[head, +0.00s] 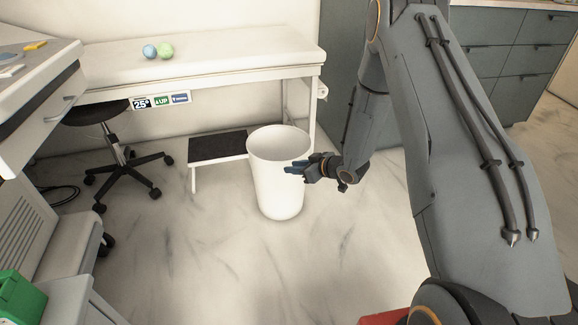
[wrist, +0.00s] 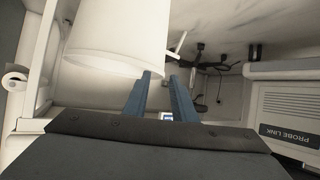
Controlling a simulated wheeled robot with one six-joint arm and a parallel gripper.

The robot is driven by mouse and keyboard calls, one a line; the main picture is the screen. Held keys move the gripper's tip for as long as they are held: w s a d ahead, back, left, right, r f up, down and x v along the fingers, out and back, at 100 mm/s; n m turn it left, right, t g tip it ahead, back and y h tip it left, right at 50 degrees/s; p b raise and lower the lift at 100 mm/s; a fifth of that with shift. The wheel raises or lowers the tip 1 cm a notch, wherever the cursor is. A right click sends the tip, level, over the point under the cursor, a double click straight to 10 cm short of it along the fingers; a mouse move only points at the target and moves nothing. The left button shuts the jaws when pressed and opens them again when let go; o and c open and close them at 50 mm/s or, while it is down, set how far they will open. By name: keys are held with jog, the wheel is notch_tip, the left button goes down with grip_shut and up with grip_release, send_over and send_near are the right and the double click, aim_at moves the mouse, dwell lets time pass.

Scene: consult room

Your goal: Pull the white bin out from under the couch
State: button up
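The white bin (head: 277,185) stands upright on the floor near the right end of the couch (head: 230,62). In the head view it shows in front of the couch's right leg, with its rim below the couch top; I cannot tell whether any of it is under the couch. My gripper (head: 290,169) is at the bin's right front side, below the rim. The left fingertip overlaps the bin's edge; contact cannot be told.
A black-topped step stool (head: 217,148) stands left of the bin, and a wheeled stool (head: 118,150) farther left. Two balls (head: 158,51) lie on the couch. Grey cabinets (head: 505,60) stand behind my arm. The floor (head: 240,260) in front of the bin is clear.

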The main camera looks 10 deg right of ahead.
jog(key=s+a+r+m+g+h, duration=0.1)
jog(key=s+a+r+h, duration=0.3)
jog(key=r, duration=0.3)
jog(key=s+a+r+g+h, duration=0.1)
jog(key=s+a+r+g, duration=0.1)
jog(key=s+a+r, duration=0.35)
jog(key=s+a+r+g+h, duration=0.1)
jog(key=s+r+g, duration=0.2)
jog(key=s, duration=1.4)
jog(key=s+r+m+g+h, duration=0.1)
jog(key=s+r+g, duration=0.2)
jog(key=s+r, duration=0.5)
jog(key=s, duration=0.9)
jog(key=shift+s+a+r, duration=0.2)
jog(key=shift+a, duration=0.2)
